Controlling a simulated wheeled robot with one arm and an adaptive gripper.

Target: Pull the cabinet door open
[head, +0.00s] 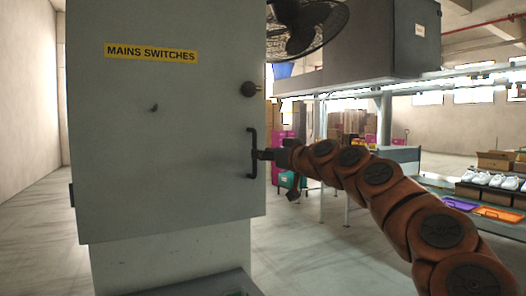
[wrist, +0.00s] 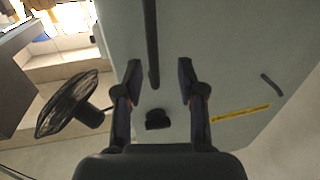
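The grey cabinet door (head: 160,120) fills the left of the head view, with a yellow "MAINS SWITCHES" label (head: 151,53). I see no gap at its edge. Its dark vertical bar handle (head: 252,153) is near the right edge, below a round knob (head: 248,89). My gripper (head: 264,155) is right at the handle, reaching in from the right. In the wrist view, my gripper (wrist: 159,70) is open, with the handle (wrist: 151,40) running between its two spread fingers. Neither finger visibly touches it. The knob also shows in the wrist view (wrist: 157,119).
A fan (head: 305,25) and a grey overhead box (head: 375,40) are above and right of the door. A bench with white shoes (head: 487,179) and coloured trays (head: 498,213) stands at the right. The floor left of the cabinet is clear.

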